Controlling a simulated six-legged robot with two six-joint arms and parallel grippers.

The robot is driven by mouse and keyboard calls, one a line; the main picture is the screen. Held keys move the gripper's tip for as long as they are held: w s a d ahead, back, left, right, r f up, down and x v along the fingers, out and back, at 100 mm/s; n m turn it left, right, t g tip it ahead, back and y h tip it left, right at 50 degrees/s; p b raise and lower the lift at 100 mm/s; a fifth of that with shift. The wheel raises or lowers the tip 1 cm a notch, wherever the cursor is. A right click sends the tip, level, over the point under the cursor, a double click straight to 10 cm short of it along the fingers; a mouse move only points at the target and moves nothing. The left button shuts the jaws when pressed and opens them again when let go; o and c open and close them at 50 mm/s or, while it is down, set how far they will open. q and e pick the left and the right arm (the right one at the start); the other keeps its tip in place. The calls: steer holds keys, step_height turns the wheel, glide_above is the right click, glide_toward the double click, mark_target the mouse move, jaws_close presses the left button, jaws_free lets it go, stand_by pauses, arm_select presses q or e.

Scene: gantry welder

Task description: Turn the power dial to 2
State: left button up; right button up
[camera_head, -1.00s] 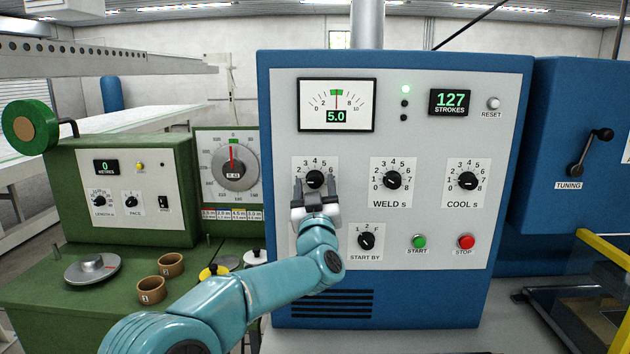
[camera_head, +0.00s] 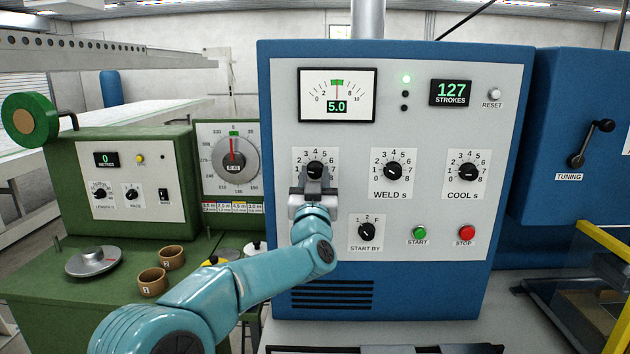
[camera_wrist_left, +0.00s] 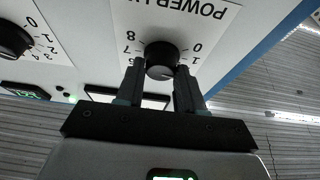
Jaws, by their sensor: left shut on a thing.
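The power dial (camera_head: 316,169) is a black round knob on the blue welder's light front panel. My left gripper (camera_head: 316,184) comes up from below and is shut on the knob. In the left wrist view, the knob (camera_wrist_left: 161,61) sits between the two dark fingers (camera_wrist_left: 160,85), with upside-down figures 7, 8, 0 and 1 around it. I cannot clearly make out the knob's pointer. The meter (camera_head: 337,95) above reads 5.0. My right gripper is not in view.
The weld dial (camera_head: 393,171) and cool dial (camera_head: 467,173) are to the right. The start-by knob (camera_head: 367,232), green start button (camera_head: 419,232) and red stop button (camera_head: 467,232) are below. A green machine (camera_head: 130,185) with cups stands left. The space before the panel's right half is clear.

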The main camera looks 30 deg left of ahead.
arm_select(q)
steer(key=shift+a+f+m+t+h+b, duration=0.1)
steer(key=shift+m+t+h+b, duration=0.15)
steer(key=shift+m+h, duration=0.95)
steer(key=shift+m+t+h+b, duration=0.2)
steer(key=shift+m+h, duration=0.4)
steer(key=shift+m, duration=1.2)
steer(key=o, duration=1)
steer(key=shift+w, duration=0.1)
steer(key=shift+o, duration=0.2)
steer(key=shift+s, duration=0.3)
steer(key=b+v, duration=0.6)
steer(key=v, duration=1)
steer(key=shift+b, duration=0.4)
